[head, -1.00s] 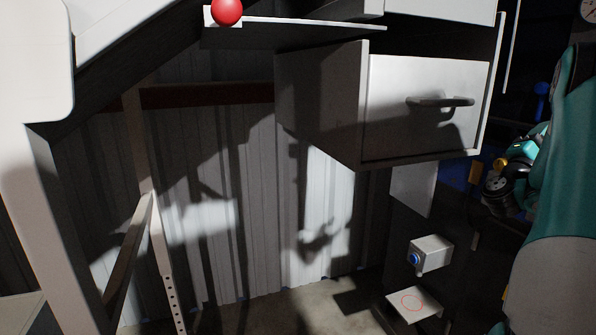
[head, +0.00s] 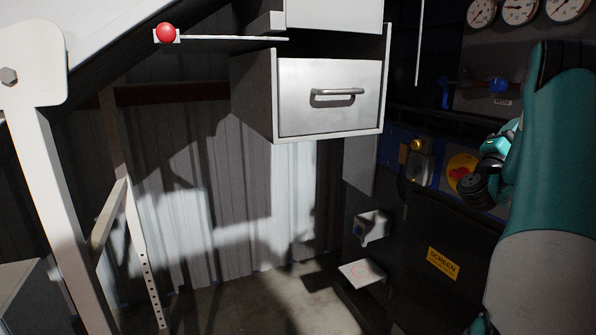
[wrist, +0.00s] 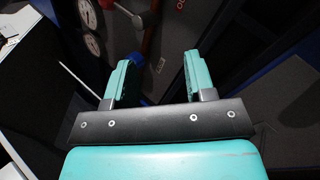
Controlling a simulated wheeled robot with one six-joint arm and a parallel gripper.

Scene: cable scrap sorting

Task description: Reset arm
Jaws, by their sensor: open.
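My gripper (wrist: 157,75) shows in the wrist view with its two teal fingers wide apart and nothing between them. It points toward a dark panel with gauges. In the head view my teal arm fills the right side, and the gripper's fingers are hidden or too unclear there to make out.
A metal drawer (head: 315,110) with a handle is shut at the upper middle. A red ball-shaped knob (head: 167,33) is at the upper left. Gauges (head: 520,10), a yellow-and-red switch (head: 461,171) and a yellow sign (head: 443,263) are on the right. The floor (head: 235,305) below is clear.

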